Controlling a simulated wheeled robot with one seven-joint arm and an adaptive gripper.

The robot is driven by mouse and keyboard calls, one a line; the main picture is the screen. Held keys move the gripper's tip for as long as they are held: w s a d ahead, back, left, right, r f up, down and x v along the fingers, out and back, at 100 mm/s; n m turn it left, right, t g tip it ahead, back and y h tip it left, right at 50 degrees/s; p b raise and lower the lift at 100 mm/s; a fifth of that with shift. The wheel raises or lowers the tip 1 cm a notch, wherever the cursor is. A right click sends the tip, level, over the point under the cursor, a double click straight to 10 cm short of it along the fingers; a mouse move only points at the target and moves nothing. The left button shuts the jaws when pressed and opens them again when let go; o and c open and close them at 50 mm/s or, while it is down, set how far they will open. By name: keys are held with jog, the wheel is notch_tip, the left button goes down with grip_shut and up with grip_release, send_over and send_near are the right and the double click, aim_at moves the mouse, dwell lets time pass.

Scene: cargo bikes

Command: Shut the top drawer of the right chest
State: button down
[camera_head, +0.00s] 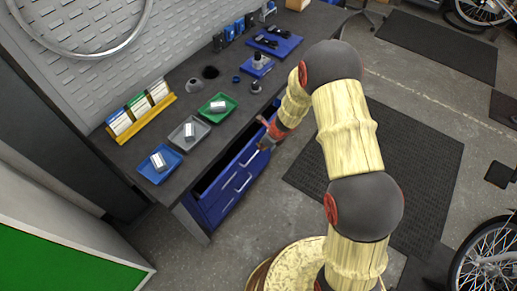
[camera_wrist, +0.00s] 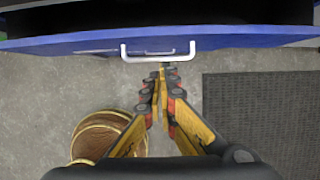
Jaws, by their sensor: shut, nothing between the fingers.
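A blue chest of drawers (camera_head: 226,197) stands under the dark workbench. Its top drawer (camera_head: 236,170) is partly pulled out, with a dark gap behind its front. In the wrist view, the drawer's blue front edge (camera_wrist: 225,42) runs across the top, with dark space beyond it. Its white handle (camera_wrist: 158,58) is just ahead of my gripper (camera_wrist: 161,74). The fingers are shut and empty, with tips close to the handle; I cannot tell if they touch. In the head view, my gripper (camera_head: 267,137) is by the drawer front, partly hidden by my arm.
The workbench (camera_head: 185,178) holds a blue tray (camera_head: 172,174), a grey tray (camera_head: 197,141), a green tray (camera_head: 227,112) and a yellow rack (camera_head: 140,119). A dark mat (camera_head: 420,165) lies on the floor at right. A bicycle wheel (camera_head: 487,262) stands at lower right.

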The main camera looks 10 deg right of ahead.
jog(key=s+a+b, duration=0.2)
jog(key=s+b, duration=0.1)
jog(key=s, duration=0.4)
jog(key=shift+w+a+f+b, duration=0.5)
jog(key=shift+w+a+f, duration=0.4)
jog(key=shift+f, duration=0.55)
jog(key=shift+w+a+f+b, duration=0.45)
jog(key=shift+w+a+f, duration=0.45)
jog(key=shift+f, duration=0.6)
jog(key=shift+w+a+f+b, duration=0.5)
jog(key=shift+w+a+f, duration=0.25)
jog(key=shift+a+f, duration=0.5)
jog(key=shift+d+f, duration=0.2)
